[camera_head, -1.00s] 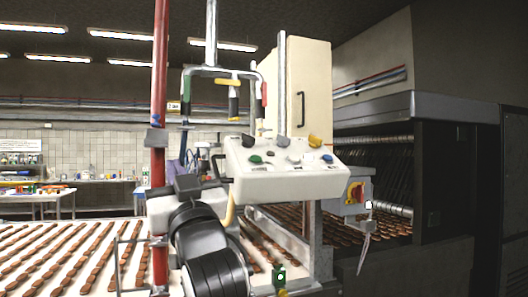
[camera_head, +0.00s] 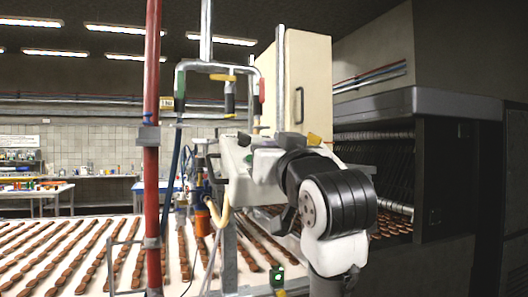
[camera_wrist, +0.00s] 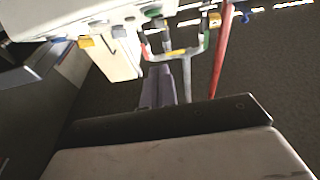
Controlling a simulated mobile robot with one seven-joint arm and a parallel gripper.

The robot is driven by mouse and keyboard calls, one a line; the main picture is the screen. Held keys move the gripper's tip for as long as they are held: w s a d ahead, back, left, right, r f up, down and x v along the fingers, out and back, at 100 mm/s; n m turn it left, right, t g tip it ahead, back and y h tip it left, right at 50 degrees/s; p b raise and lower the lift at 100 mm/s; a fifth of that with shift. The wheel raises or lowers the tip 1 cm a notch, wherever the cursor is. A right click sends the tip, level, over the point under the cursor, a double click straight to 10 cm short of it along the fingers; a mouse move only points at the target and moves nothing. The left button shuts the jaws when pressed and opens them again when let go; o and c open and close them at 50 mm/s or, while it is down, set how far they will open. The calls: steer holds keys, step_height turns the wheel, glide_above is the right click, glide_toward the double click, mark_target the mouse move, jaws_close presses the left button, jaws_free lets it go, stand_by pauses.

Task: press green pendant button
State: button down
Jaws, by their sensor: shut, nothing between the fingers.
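A red vertical pole (camera_head: 152,190) stands left of the panel. A handle frame with coloured grips (camera_head: 230,100) hangs above it. A conveyor (camera_head: 60,228) with rows of brown pieces runs below. A small green box (camera_head: 277,276) sits low. A dark machine (camera_head: 455,190) fills the right.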

steer(key=w+a+p, duration=0.1)
steer(key=w, duration=0.2)
steer(key=w+a+p, duration=0.1)
steer(key=w+p, duration=0.1)
steer(key=w, duration=0.1)
steer(key=w+p, duration=0.2)
steer(key=w, duration=0.2)
steer(key=shift+a, duration=0.4)
steer(key=shift+w+a+f+p, duration=0.1)
steer(key=shift+w+f+p, duration=0.15)
steer(key=shift+f, duration=0.35)
